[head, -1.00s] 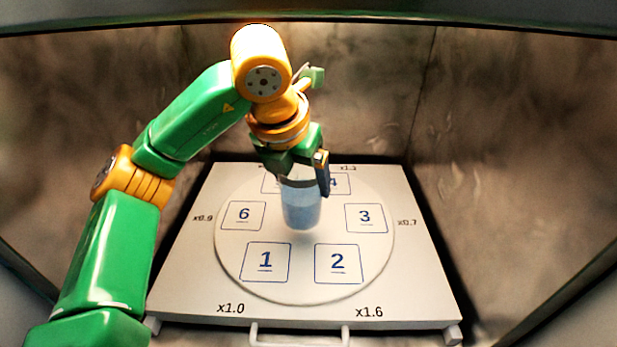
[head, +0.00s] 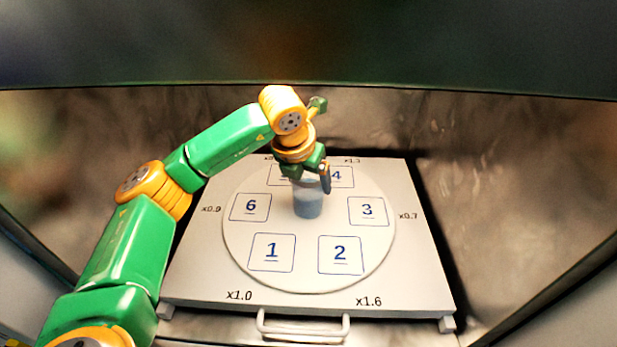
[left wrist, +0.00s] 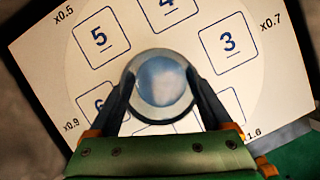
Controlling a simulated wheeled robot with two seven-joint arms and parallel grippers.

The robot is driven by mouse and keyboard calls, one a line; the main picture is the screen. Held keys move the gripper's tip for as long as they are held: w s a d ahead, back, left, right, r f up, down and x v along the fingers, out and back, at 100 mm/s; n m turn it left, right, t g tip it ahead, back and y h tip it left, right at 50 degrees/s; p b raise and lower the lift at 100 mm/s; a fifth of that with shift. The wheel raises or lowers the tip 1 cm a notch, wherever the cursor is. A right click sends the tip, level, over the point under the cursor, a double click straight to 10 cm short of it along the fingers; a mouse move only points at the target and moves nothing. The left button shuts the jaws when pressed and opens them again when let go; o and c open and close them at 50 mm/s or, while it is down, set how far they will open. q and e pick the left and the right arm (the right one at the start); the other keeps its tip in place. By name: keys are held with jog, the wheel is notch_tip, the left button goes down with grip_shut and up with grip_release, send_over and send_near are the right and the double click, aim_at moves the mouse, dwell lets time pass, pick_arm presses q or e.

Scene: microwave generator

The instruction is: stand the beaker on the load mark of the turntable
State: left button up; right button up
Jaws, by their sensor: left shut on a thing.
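The beaker (head: 308,203) is a clear cylinder with blue-grey contents. It is upright over the middle of the round turntable (head: 309,277), between the numbered squares. My left gripper (head: 310,181) is shut on its upper part. In the left wrist view the beaker (left wrist: 162,84) sits between the two dark fingers, seen from above. I cannot tell whether its base touches the turntable. Squares 1, 2, 3, 4 and 6 show in the head view; square 5 (left wrist: 100,38) shows clearly in the left wrist view. No mark is plainly labelled as load. My right gripper is not in view.
The turntable is set in a pale square board (head: 420,275) with multiplier labels around it and a handle (head: 303,331) at the front. Dark walls (head: 510,170) enclose the back and sides. The front part of the turntable is clear.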

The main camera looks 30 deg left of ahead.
pick_arm(q)
jog(key=o, duration=1.3)
jog(key=shift+f, duration=0.15)
jog(key=shift+o, duration=1)
jog(key=shift+r, duration=0.35)
jog(key=v, duration=1.2)
jog(key=shift+f, duration=0.1)
